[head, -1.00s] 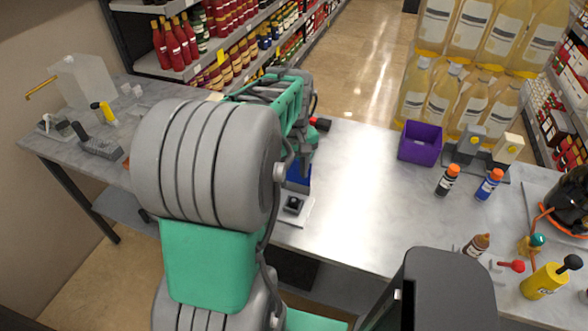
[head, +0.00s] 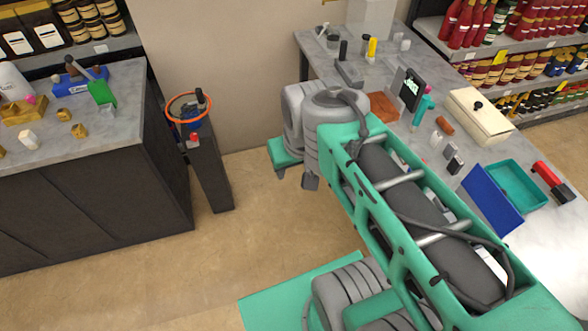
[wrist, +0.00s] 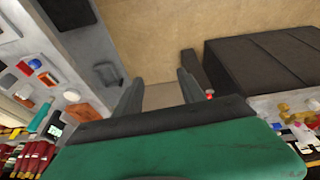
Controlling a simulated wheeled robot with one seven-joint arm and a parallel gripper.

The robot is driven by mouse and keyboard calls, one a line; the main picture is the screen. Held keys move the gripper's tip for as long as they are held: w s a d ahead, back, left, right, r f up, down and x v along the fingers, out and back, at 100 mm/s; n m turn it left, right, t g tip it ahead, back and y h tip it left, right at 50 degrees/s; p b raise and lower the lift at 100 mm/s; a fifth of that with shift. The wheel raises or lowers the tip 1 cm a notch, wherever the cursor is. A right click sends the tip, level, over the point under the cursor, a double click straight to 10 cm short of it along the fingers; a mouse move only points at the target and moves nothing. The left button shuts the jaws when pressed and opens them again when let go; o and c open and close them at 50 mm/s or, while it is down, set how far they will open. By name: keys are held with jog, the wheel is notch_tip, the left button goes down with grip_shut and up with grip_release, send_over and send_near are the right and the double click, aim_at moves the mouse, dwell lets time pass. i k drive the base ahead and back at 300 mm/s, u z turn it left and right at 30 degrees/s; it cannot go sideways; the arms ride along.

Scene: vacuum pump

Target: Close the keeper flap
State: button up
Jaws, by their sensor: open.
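I cannot make out the keeper flap for certain in any view. On the right table in the head view, a blue panel (head: 492,200) lies tilted against the edge of a teal tray (head: 517,184); whether it is a hinged flap I cannot tell. My gripper (wrist: 161,78) is open and empty in the wrist view, its two dark fingers apart over bare floor. A small red part (wrist: 210,93) shows just beyond the right finger, beside the dark cabinet. In the head view my arm covers part of the right table, and the fingertips are not clear.
A narrow dark stand (head: 207,165) with an orange ring (head: 189,107) stands beside the dark cabinet (head: 80,205). A cream box (head: 478,117) and a red-and-black tool (head: 552,182) lie on the right table. Open floor (head: 255,200) separates the table and cabinet.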

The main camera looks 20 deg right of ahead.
aim_at(492, 201)
jog(key=z, duration=2.45)
jog(key=i, duration=0.2)
jog(key=z, duration=0.15)
